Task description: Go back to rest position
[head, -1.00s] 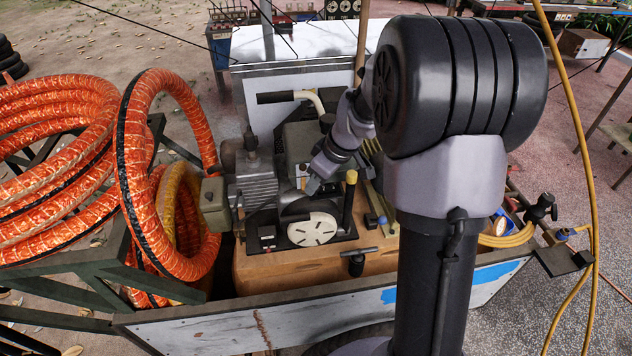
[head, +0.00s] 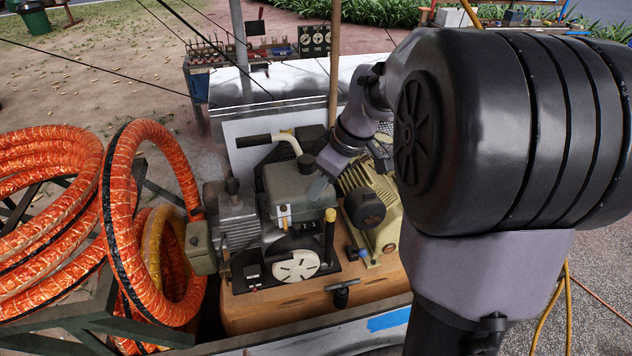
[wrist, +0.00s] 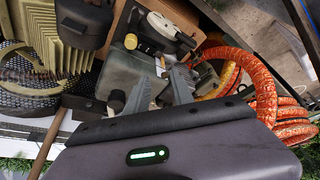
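My gripper (wrist: 160,78) shows its two grey fingers spread apart, with nothing between them, in the wrist view. In the head view its fingertips (head: 318,190) are in front of the upper right of the grey-green engine tank (head: 287,186); I cannot tell the exact gap. The tank also shows beyond the fingers in the wrist view (wrist: 130,68). The engine's round cream starter cover (head: 296,266) and upright yellow-tipped lever (head: 330,232) are below the fingers. My arm's large dark joint covers the right side of the head view.
Coiled orange hose (head: 150,220) stands left of the engine. A yellow-green finned motor (head: 372,205) sits close to the right. A T-handle (head: 343,290) lies on the brown base. A wooden pole (head: 334,70) and a pale upright panel (head: 262,130) stand behind.

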